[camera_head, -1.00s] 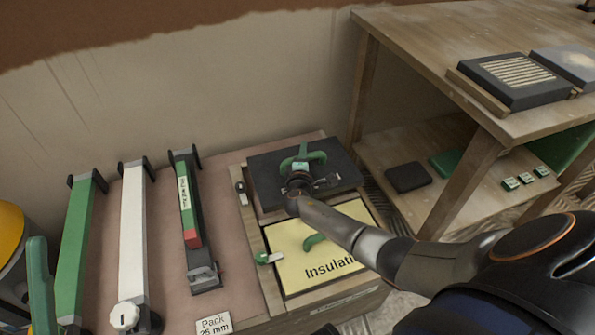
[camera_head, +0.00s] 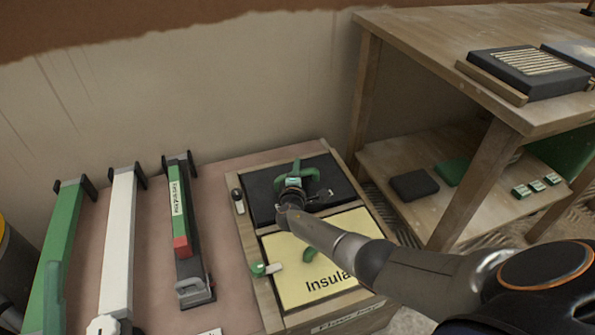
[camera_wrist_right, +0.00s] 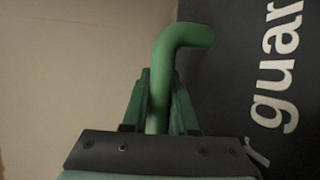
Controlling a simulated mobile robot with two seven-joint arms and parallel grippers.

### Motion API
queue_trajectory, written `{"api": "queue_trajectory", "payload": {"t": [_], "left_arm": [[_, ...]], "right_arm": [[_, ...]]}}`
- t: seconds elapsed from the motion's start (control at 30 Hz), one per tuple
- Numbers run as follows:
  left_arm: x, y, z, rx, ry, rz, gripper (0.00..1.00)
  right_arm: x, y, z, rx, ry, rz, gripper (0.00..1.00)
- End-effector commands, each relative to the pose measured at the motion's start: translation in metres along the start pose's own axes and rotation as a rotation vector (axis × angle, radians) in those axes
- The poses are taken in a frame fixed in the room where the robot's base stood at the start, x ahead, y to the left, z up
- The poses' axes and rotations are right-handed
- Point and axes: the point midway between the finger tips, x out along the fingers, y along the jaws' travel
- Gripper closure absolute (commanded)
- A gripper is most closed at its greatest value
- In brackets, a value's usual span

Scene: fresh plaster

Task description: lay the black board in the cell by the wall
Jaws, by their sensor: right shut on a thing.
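The black board (camera_head: 262,203) is in the far cell of a wooden two-cell box, next to the wall. It looks level and within the cell's outline; whether it rests fully on the cell floor I cannot tell. My right gripper (camera_head: 292,187) is shut on the board's green handle (camera_head: 312,175). In the right wrist view the green handle (camera_wrist_right: 180,42) passes between the fingers (camera_wrist_right: 158,105), and white lettering shows on the board (camera_wrist_right: 235,75). My left gripper is not in view.
A yellow insulation board (camera_head: 290,285) with a green handle fills the near cell. A dark turn-catch (camera_head: 237,195) and a green one (camera_head: 258,268) sit on the box's left rim. Long tools (camera_head: 118,240) lie to the left. A wooden shelf table (camera_head: 430,60) stands to the right.

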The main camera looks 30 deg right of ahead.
Motion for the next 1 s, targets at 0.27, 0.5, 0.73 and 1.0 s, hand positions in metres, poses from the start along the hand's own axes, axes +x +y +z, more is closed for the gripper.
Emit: {"api": "queue_trajectory", "payload": {"t": [0.27, 0.5, 0.73, 1.0], "left_arm": [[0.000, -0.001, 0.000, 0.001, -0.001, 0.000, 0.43], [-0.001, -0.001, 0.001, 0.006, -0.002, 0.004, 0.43], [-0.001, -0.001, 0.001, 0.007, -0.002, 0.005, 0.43], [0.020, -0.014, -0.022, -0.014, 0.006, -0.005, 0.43]], "right_arm": [[0.000, -0.003, 0.000, 0.000, -0.001, -0.001, 0.59], [0.000, -0.003, 0.000, 0.000, -0.001, -0.001, 0.43], [0.000, -0.002, 0.000, 0.000, 0.000, -0.001, 0.43], [-0.040, 0.005, 0.001, -0.001, 0.002, -0.004, 0.43]]}}
